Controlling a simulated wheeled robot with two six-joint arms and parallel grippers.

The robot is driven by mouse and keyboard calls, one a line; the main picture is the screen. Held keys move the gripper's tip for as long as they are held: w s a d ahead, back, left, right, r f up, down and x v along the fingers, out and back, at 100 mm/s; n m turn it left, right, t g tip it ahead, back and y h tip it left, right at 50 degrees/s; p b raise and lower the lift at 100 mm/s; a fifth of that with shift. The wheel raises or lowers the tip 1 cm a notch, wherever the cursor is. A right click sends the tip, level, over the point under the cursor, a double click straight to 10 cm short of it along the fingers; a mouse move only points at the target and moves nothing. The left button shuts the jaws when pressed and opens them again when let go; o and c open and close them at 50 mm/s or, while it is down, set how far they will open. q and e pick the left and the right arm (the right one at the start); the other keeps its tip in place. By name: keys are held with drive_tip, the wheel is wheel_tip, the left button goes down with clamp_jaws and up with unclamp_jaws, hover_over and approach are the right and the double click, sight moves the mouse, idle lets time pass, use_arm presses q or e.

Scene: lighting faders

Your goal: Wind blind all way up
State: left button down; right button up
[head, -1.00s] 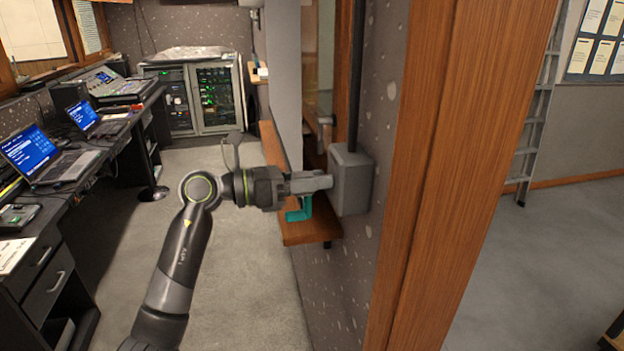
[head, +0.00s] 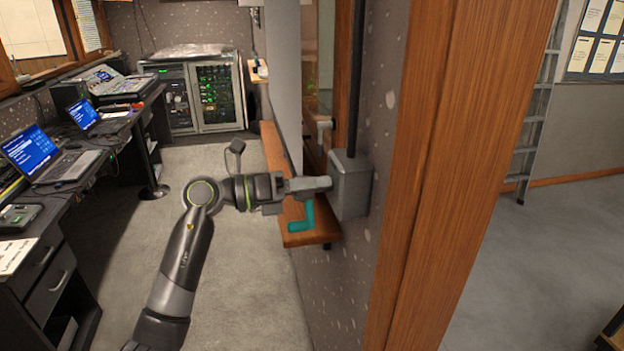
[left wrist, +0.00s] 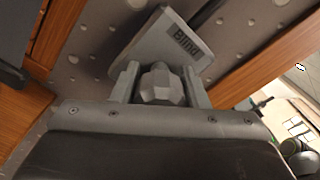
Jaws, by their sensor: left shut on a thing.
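A grey winder box (head: 351,185) is fixed to the speckled wall, with a dark tube rising from its top. My right gripper is not in view. The blind itself cannot be made out.
A wooden ledge (head: 275,165) runs along the wall behind and below my gripper. A wooden post (head: 440,180) stands just right of the box. A desk with laptops (head: 60,165) lines the left side. The carpet (head: 245,300) between is clear.

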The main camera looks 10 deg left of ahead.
use_arm(q)
drive_tip(key=shift+n+p, duration=0.6)
drive_tip(key=shift+n, duration=0.5)
drive_tip(key=c, duration=0.8)
unclamp_jaws()
drive_tip(key=shift+c, duration=0.2)
drive_tip(key=shift+s+a+f, duration=0.1)
drive_tip(key=shift+a+f, duration=0.1)
drive_tip(key=shift+a, duration=0.3)
drive_tip(key=b+v, duration=0.6)
drive_tip(key=v, duration=1)
drive_tip(key=shift+a+r+b, duration=0.15)
drive_tip(key=shift+a+b, duration=0.1)
drive_tip(key=shift+b, duration=0.15)
